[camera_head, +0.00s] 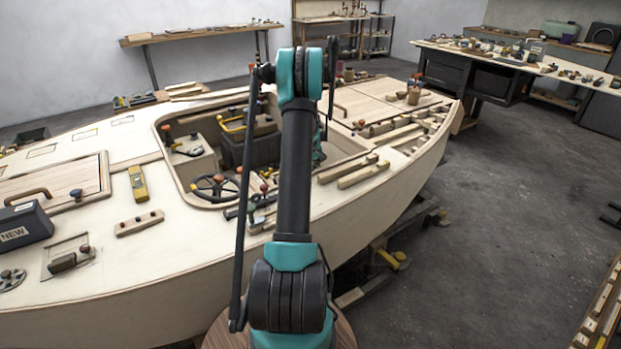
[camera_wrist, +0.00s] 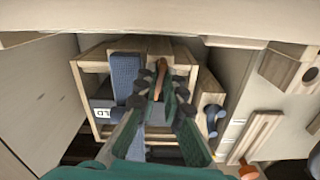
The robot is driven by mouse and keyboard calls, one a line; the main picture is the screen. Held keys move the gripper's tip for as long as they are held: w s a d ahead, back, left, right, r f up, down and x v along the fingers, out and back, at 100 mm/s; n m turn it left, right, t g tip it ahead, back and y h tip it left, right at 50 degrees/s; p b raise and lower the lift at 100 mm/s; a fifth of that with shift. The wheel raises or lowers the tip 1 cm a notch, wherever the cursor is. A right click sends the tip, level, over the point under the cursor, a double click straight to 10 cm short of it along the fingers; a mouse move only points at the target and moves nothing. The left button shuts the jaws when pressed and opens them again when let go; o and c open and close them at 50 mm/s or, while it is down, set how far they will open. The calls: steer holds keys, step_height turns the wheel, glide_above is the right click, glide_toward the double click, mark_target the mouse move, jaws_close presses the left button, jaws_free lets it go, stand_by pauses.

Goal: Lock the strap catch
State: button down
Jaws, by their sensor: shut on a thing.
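In the wrist view, a wooden frame or box (camera_wrist: 92,66) has a wide blue strap (camera_wrist: 125,75) running down its left part. A slim orange-brown lever (camera_wrist: 161,68), which looks like the strap catch's handle, stands right of the strap. My gripper (camera_wrist: 160,92) has its two green, dark-padded fingers around this lever, shut on it. The lever's lower end and the catch body are hidden between the fingers. I cannot tell whether the catch is locked. In the head view my arm hides the gripper and the catch.
A label ending in "LD" (camera_wrist: 108,111) sits left of the fingers. A blue-grey handle (camera_wrist: 213,120) is close on the right. Pale hull walls flank the space. In the head view, the cockpit holds a steering wheel (camera_head: 216,188) and a dark box with a yellow handle (camera_head: 232,124).

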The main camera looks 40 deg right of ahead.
steer(key=m, duration=1.2)
steer(key=shift+m, duration=2.1)
steer(key=c, duration=1.6)
jaws_free()
steer(key=shift+c, duration=0.2)
